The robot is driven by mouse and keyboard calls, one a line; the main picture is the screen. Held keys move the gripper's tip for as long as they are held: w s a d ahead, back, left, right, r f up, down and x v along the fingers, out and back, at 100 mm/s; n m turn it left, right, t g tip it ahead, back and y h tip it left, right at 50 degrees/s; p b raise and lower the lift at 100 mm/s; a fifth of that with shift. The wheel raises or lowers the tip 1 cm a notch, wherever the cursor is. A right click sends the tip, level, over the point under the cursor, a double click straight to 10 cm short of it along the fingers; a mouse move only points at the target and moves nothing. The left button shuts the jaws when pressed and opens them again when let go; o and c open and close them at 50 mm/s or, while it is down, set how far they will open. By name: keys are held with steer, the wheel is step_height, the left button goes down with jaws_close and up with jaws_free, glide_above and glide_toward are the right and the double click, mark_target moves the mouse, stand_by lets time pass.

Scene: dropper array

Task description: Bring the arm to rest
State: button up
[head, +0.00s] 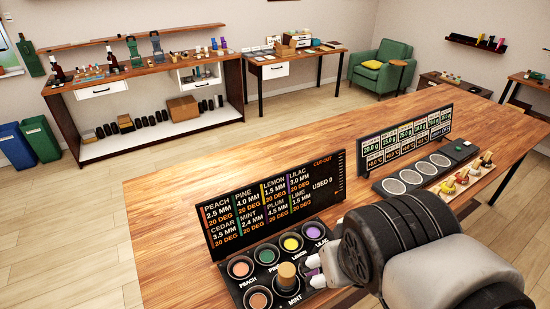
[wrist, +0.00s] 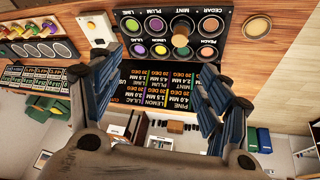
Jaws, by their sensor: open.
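My gripper (wrist: 160,78) is open and empty in the wrist view, its two dark blue fingers spread wide on either side of the well tray (wrist: 228,40). In the head view my arm reaches in from the lower right and covers part of the tray (head: 230,282); the fingers are mostly hidden there. A dropper with a wooden knob (head: 287,270) stands in the mint well, and it also shows in the wrist view (wrist: 180,38), apart from the fingers. The other wells hold coloured contents, including yellow lemon (head: 292,243) and green pine (head: 266,254).
A black sign board (head: 275,205) stands behind the tray.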

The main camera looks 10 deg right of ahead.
steer(key=shift+y, duration=0.7)
steer(key=s+a, duration=0.2)
steer(key=a, duration=0.1)
steer(key=shift+s+a+r, duration=0.1)
steer(key=shift+s+r, duration=0.05)
steer(key=shift+s, duration=0.15)
